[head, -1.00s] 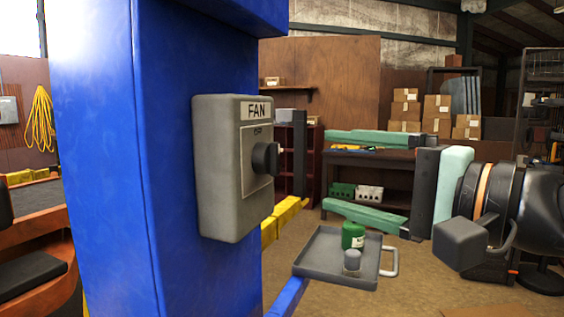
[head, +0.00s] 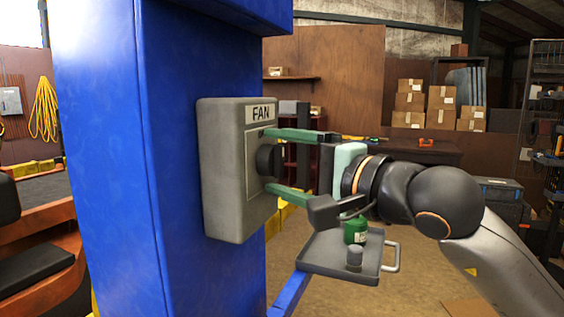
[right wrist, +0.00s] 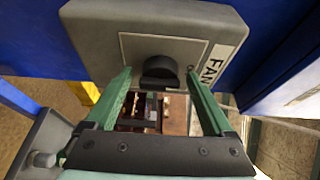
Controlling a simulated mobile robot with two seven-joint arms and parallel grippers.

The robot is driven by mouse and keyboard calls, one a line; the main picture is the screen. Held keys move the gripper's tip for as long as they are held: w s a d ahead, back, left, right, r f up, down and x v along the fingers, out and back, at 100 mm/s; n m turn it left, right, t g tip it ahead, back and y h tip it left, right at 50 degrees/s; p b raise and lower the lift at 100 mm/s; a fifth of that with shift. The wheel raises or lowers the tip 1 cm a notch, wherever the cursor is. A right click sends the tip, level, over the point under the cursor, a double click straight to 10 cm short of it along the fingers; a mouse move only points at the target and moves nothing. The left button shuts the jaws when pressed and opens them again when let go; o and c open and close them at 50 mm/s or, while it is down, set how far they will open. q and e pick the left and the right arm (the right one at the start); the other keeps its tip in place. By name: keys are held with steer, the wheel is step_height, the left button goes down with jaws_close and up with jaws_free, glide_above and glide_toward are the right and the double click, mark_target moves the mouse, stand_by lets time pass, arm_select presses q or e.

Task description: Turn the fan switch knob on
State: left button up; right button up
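The grey fan switch box (head: 222,175) with its FAN label is fixed to the blue post. Its black knob (head: 267,160) sticks out from the front plate. My right gripper (head: 268,160) is open, with one green finger above the knob and one below it. In the right wrist view the knob (right wrist: 160,71) lies between the tips of my right gripper (right wrist: 160,73), with a gap on each side. The fingertips are close to the front of the box (right wrist: 150,22); whether they touch it I cannot tell. My left gripper is not in view.
The blue post (head: 170,160) stands directly behind the switch box. A grey tray (head: 325,262) with a green can (head: 355,231) and a small grey jar (head: 354,257) sits below my right gripper. Shelves, a bench and cardboard boxes (head: 441,107) are farther back.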

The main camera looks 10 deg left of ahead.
steer(key=c, duration=1.2)
steer(key=shift+c, duration=0.2)
